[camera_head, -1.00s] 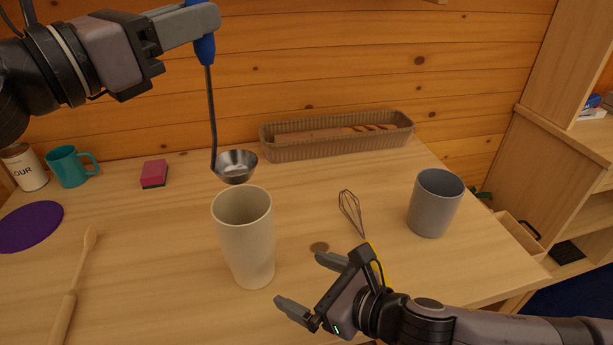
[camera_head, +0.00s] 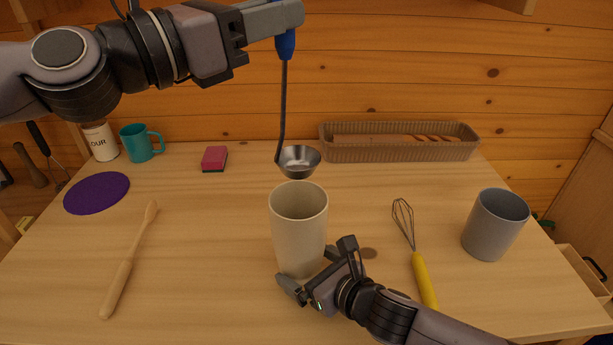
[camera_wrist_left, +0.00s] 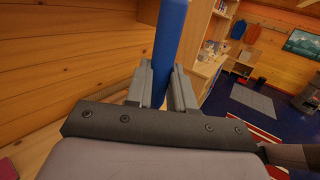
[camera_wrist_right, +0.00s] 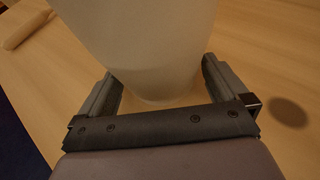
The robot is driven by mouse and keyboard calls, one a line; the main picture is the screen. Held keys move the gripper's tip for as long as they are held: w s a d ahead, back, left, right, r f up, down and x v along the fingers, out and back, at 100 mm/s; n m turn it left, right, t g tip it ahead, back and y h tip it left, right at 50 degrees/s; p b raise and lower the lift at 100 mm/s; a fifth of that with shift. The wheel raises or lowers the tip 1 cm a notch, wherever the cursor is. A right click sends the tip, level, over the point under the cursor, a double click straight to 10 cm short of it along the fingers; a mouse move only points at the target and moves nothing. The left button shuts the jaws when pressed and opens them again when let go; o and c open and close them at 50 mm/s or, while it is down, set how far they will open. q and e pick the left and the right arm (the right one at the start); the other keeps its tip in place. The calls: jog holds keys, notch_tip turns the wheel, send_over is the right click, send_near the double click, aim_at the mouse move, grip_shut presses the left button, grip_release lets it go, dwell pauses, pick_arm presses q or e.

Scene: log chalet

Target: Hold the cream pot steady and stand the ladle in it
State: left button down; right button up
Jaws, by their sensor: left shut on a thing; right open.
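The cream pot (camera_head: 299,232) stands upright on the table. My right gripper (camera_head: 308,272) is open low at its base, with a finger on either side; in the right wrist view the pot (camera_wrist_right: 150,45) stands between the spread fingers (camera_wrist_right: 160,90). My left gripper (camera_head: 288,20) is shut on the blue handle of the ladle (camera_head: 284,100), which hangs upright with its steel bowl (camera_head: 299,161) down, above and just behind the pot's rim. The left wrist view shows the blue handle (camera_wrist_left: 168,45) between the fingers (camera_wrist_left: 160,85).
A ribbed basket (camera_head: 400,150) lies at the back. A wooden spoon (camera_head: 130,262), purple mat (camera_head: 97,193), pink sponge (camera_head: 215,158) and teal mug (camera_head: 139,143) are on the left.

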aim_at(281, 114)
jog(key=shift+w+a+f, duration=0.15)
jog(key=shift+w+a, duration=0.05)
jog(key=shift+w, duration=0.1)
jog(key=c, duration=0.8)
pick_arm(q)
jog(key=shift+f, duration=5.95)
jog(key=shift+f, duration=0.1)
jog(key=shift+f, duration=2.4)
